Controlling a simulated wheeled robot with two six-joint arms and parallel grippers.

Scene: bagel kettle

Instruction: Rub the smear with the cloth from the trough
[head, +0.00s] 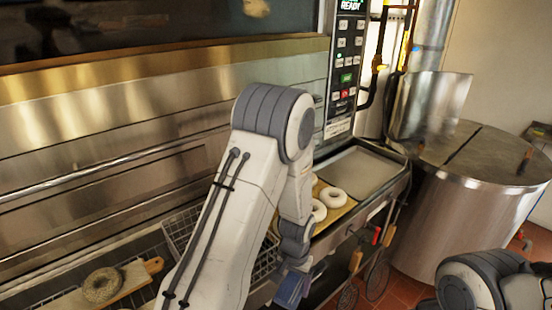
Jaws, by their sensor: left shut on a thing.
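My left arm crosses the middle of the head view, and its gripper (297,270) points down in front of the steel counter. The gripper is shut on a blue cloth (289,290), which hangs below its fingers near the bottom edge. The fingertips are small and partly hidden by the wrist. The shallow steel trough (362,170) lies to the upper right of the gripper, with pale bagels (333,197) on a tan board at its near left end. I cannot make out a smear. My right arm shows only at the lower right corner, without its gripper.
A large round steel kettle (470,205) with a lid stands at the right. A wire basket (185,235) and a wooden board (130,283) with a seeded bagel (102,285) are at the lower left. Handled tools (356,262) hang from the counter's front edge.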

